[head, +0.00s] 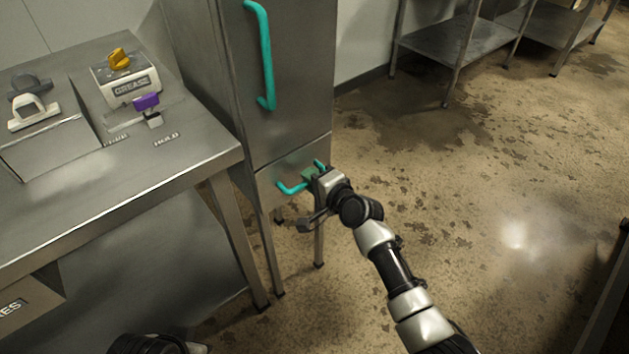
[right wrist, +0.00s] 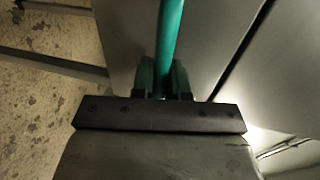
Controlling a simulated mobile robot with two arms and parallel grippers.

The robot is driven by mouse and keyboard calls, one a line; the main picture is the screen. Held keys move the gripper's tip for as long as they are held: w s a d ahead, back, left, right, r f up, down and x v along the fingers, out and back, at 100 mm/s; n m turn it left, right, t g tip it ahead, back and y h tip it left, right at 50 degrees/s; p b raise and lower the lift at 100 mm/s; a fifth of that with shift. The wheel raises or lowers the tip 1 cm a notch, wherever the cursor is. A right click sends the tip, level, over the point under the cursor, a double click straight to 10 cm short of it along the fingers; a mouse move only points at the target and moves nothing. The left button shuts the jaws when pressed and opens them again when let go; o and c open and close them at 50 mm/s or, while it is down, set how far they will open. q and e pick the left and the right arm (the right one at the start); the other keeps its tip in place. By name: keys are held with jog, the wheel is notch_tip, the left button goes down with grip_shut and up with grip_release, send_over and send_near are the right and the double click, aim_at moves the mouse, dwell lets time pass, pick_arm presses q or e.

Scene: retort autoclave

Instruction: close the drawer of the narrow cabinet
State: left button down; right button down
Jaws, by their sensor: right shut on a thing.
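The narrow cabinet (head: 290,80) is a tall steel unit on legs beside the worktable in the head view. Its drawer (head: 267,181) is low down, below the door, with a teal bar handle (head: 290,188). The drawer front looks close to flush with the door; I cannot tell whether a small opening is left. My right gripper (head: 311,176) is shut on the drawer handle. In the right wrist view the teal bar (right wrist: 171,35) passes between the two fingers (right wrist: 162,80). The fingers hide part of the handle.
A steel worktable (head: 190,160) stands left of the cabinet, carrying a box marked GREASE (head: 130,82), a purple-knobbed lever (head: 147,102) and a grey-and-white fixture (head: 32,112). The door above has a long teal handle (head: 266,50).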

jog(key=c, duration=1.1)
grip_release()
jog(key=shift+w+a, duration=0.1)
jog(key=shift+w, duration=0.05)
jog(key=shift+c, duration=0.2)
pick_arm(q)
jog(key=shift+a, duration=0.1)
